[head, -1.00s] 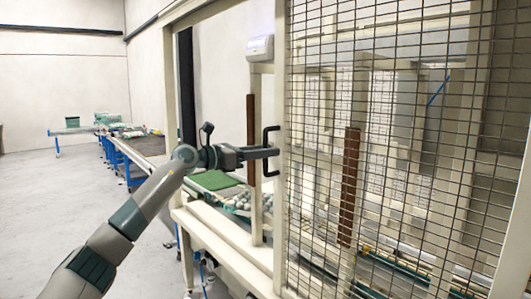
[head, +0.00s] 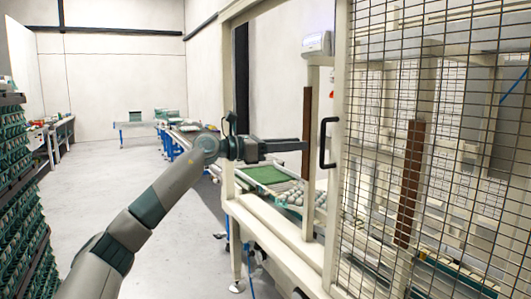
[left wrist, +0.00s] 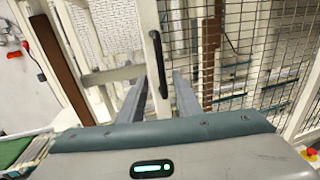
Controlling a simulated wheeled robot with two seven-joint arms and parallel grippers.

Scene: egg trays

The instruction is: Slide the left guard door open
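The left guard door (head: 440,65) is a wire mesh panel in a cream frame, at the right of the head view. A clear opening lies to the left of its edge post. A black D-shaped handle (head: 327,143) is on that post. In the left wrist view the handle (left wrist: 160,65) shows ahead, in line with the space between the fingers. My left gripper (head: 304,146) is level with the handle, just left of it, with a small gap and nothing held. In the left wrist view its two fingers (left wrist: 158,95) are apart. My right gripper is out of view.
Through the opening show a green conveyor (head: 265,174) and white eggs (head: 293,196). A brown strip (head: 306,130) stands on an inner post. A stack of green trays (head: 22,205) is at the far left. The grey floor (head: 95,190) between is clear.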

